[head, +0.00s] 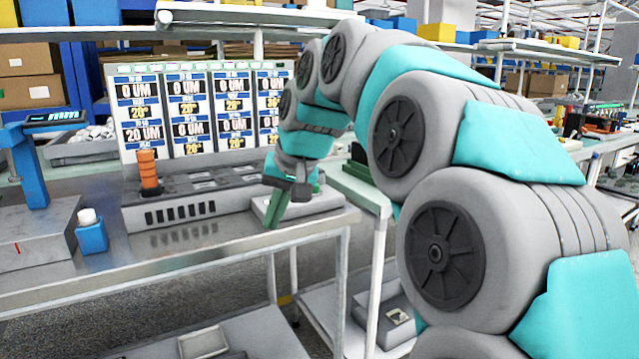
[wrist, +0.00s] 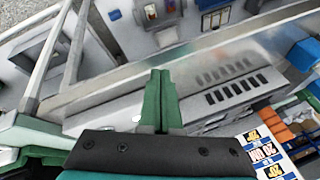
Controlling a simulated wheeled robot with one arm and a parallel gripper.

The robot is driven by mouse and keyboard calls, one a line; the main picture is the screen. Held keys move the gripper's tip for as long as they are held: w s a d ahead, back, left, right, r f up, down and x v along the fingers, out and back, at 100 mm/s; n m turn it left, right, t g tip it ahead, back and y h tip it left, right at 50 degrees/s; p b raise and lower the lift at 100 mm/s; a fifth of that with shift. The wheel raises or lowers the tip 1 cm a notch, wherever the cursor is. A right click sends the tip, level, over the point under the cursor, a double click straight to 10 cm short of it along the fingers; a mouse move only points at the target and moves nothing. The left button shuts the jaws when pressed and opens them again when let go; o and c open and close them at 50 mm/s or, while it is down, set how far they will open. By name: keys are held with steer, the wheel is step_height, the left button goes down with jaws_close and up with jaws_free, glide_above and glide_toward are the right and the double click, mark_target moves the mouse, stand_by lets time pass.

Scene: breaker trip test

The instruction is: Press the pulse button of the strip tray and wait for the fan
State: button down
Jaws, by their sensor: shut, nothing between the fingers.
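My gripper (head: 272,222) is shut and empty, its green fingers together and pointing down at the front right of the metal bench. It also shows in the wrist view (wrist: 160,75). A low grey tray (head: 318,205), which may be the strip tray, lies just behind and beside the fingers. A small green part (head: 316,187) shows near its back edge, partly behind my gripper. I cannot make out the pulse button or the fan, and cannot tell whether the fingertips touch anything. A grey slotted unit (head: 180,212) stands left of the tray; it also shows in the wrist view (wrist: 240,92).
A blue bottle (head: 91,236) and a grey box (head: 35,236) stand at the left. The bench front (head: 170,258) is clear. A white-framed cart (head: 365,190) adjoins at the right.

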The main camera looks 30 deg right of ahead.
steer(key=w+d+r, duration=0.1)
steer(key=r, duration=0.1)
steer(key=w+d+r+m+t, duration=0.1)
steer(key=w+d+r, duration=0.1)
steer(key=w+d+r+t, duration=0.1)
steer(key=w+d+r, duration=0.1)
steer(key=r, duration=0.1)
steer(key=shift+d+m, duration=0.2)
steer(key=shift+m, duration=0.1)
steer(key=w+d+r+m+t, duration=0.1)
steer(key=w+d+r+t, duration=0.1)
steer(key=d+r, duration=0.4)
steer(key=shift+w+d+r+m+h, duration=0.35)
steer(key=shift+w+d+m+h, duration=0.05)
steer(key=shift+w+d, duration=0.15)
steer(key=shift+f, duration=0.2)
step_height(320, 180, down, 8)
steer(key=b, duration=0.6)
steer(key=shift+f, duration=0.25)
steer(key=shift+f, duration=0.1)
stand_by(0.6)
steer(key=shift+f, duration=0.3)
steer(key=shift+f+b, duration=0.35)
steer(key=shift+f, duration=0.15)
stand_by(0.8)
steer(key=shift+r, duration=0.1)
steer(key=shift+r+p, duration=0.7)
steer(key=shift+r, duration=0.15)
